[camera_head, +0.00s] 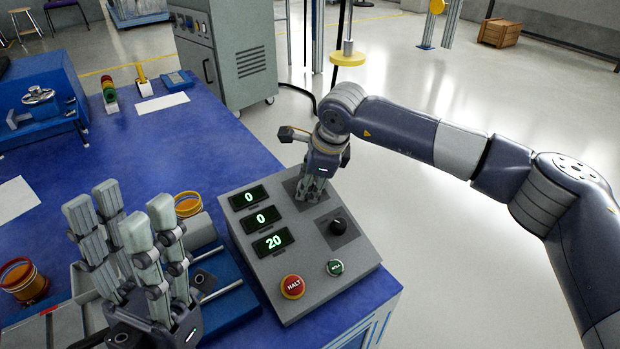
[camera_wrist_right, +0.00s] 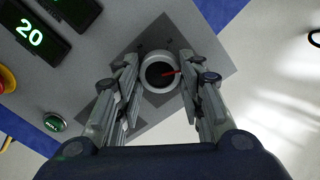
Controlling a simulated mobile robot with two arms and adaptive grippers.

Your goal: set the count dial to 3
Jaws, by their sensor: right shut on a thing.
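A grey control box (camera_head: 262,208) stands on the blue table with three green-lit displays reading 0, 0 and 20. A dial (camera_wrist_right: 160,74) with a pale ring, dark centre and red pointer sits on its dark plate. My right gripper (camera_head: 312,192) points down at the box's upper plate, its fingers on either side of this dial in the wrist view, shut on it. The head view hides the dial behind the fingers. A black knob (camera_head: 338,227) sits nearer on the box. I cannot read any dial label. My left gripper (camera_head: 126,222) is open and empty at the lower left.
A red HALT button (camera_head: 292,287) and a green button (camera_head: 334,268) are on the box's near part. Orange-brown round containers (camera_head: 187,204) stand near my left gripper. A grey cabinet (camera_head: 225,60) stands behind the table. Open floor lies to the right.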

